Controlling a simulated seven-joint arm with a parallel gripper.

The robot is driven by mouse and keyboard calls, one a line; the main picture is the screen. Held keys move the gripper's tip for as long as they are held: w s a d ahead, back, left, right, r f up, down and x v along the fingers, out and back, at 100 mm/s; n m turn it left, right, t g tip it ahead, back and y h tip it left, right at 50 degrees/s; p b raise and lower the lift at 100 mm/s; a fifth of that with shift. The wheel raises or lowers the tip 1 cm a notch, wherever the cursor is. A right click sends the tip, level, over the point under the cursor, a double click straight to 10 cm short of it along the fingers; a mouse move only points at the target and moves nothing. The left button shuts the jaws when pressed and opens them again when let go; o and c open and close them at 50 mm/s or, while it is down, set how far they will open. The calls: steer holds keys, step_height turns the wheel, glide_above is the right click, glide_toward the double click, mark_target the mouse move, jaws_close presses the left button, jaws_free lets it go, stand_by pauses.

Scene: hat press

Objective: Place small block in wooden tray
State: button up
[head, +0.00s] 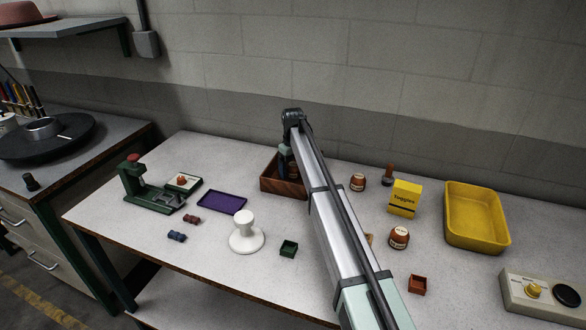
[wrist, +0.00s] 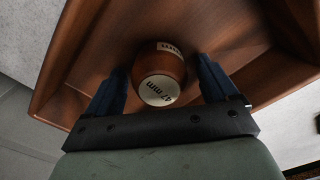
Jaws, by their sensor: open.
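The wooden tray (head: 270,184) stands at the back middle of the table; its inside fills much of the wrist view (wrist: 235,35). A round brown wooden block (wrist: 162,66) with a pale "47 mm" label, apparently the small block, is in the tray between my gripper's fingers. My gripper (head: 287,165) points down into the tray with its dark blue fingers apart, on either side of the block in the wrist view (wrist: 160,80). I cannot tell whether a finger touches it. The block is hidden in the head view behind my arm and gripper.
A white stand (head: 246,235), purple tray (head: 222,202) and green press (head: 146,190) are left.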

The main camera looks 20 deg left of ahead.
mark_target(293, 164)
steer(key=shift+r, duration=0.1)
step_height(293, 164, up, 12)
stand_by(0.6)
